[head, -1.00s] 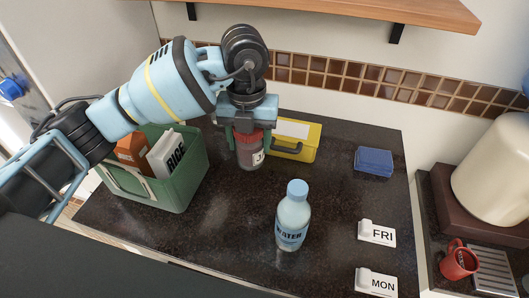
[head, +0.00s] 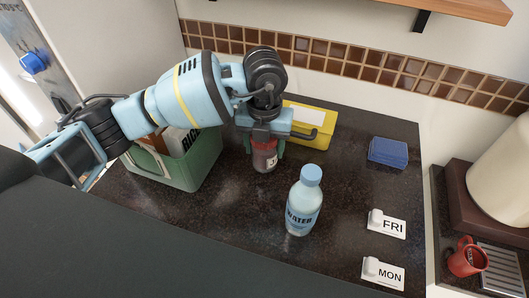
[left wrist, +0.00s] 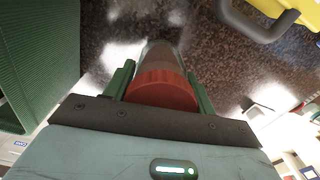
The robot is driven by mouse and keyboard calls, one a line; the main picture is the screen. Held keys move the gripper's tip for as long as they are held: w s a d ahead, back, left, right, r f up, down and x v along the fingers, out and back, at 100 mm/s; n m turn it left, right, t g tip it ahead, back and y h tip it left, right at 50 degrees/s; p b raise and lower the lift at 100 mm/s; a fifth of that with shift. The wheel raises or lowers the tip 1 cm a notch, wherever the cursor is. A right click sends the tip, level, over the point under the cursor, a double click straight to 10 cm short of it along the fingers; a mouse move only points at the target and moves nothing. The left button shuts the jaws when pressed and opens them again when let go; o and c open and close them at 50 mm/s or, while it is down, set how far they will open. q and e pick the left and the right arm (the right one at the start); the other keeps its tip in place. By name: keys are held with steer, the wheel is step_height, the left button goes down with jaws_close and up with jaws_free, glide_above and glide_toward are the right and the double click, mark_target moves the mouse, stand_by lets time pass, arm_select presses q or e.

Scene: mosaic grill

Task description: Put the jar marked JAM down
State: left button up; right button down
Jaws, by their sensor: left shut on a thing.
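The jar (head: 264,159) has a red lid and a dark red body with a pale label. The lettering on it is too small to read in the head view. My left gripper (head: 265,143) is shut on the jar from above and holds it upright. In the left wrist view the jar's red lid (left wrist: 165,90) sits between the two green fingers of the left gripper (left wrist: 162,84). Whether the jar's bottom touches the dark counter (head: 235,215) I cannot tell. My right gripper is not in view.
A green crate (head: 190,170) with boxes stands left of the jar. A yellow box (head: 318,123) with a dark handle is close behind right. A water bottle (head: 304,205) stands front right. Blue blocks (head: 388,152) and FRI (head: 386,224) and MON (head: 383,273) signs are farther right.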

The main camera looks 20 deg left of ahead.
mark_target(264, 155)
arm_select(q)
steer(key=shift+f, duration=1.45)
steer(key=shift+f, duration=0.1)
steer(key=o, duration=1.2)
steer(key=shift+f, duration=0.1)
step_height(264, 155, up, 12)
steer(key=shift+r, duration=0.2)
